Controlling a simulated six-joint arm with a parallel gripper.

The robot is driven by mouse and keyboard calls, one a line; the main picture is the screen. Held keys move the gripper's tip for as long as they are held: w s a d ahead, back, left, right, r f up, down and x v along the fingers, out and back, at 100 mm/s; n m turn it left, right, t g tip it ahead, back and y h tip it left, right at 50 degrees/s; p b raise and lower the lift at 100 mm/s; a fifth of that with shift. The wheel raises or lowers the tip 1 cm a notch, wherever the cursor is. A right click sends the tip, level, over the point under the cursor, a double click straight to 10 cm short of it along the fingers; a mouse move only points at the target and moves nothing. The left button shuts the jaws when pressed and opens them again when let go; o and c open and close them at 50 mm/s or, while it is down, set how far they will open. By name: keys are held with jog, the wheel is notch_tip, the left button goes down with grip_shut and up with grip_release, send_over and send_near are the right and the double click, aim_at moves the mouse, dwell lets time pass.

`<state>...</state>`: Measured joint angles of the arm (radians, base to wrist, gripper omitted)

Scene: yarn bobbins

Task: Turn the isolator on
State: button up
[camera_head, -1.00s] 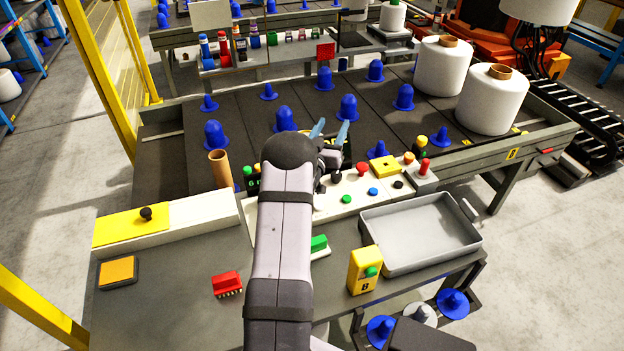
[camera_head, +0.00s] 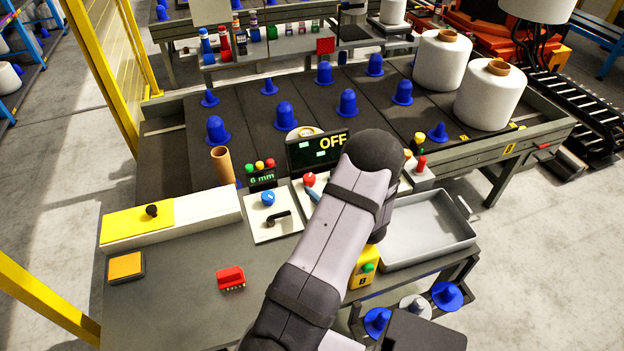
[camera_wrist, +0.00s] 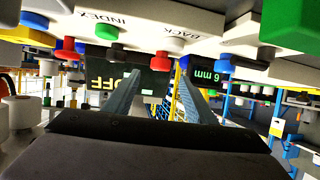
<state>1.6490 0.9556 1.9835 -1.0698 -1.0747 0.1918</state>
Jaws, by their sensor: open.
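The isolator is not labelled legibly, so I cannot tell for sure which control it is. A red knob (camera_head: 309,180) stands on the white control panel below a dark display (camera_head: 318,150) that reads OFF. A black lever handle (camera_head: 277,217) and a blue knob (camera_head: 267,198) are on the panel to its left. My gripper (camera_wrist: 160,95) is open and empty in the wrist view, its two fingers apart, with the display beyond them. In the head view my arm hides most of it; one bluish fingertip shows close to the red knob. Contact cannot be told.
The wrist view is upside down and shows buttons (camera_wrist: 110,33) marked INDEX and BACK close above the fingers. A small 6 mm display (camera_head: 262,178) stands left of the large one. A grey tray (camera_head: 428,235), yellow box (camera_head: 365,268) and red brush (camera_head: 230,278) are around my arm.

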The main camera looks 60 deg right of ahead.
aim_at(311, 180)
jog(key=shift+p+x, duration=0.75)
jog(key=shift+x, duration=2.9)
jog(key=shift+f, duration=0.1)
jog(key=shift+a, duration=0.1)
jog(key=c, duration=1)
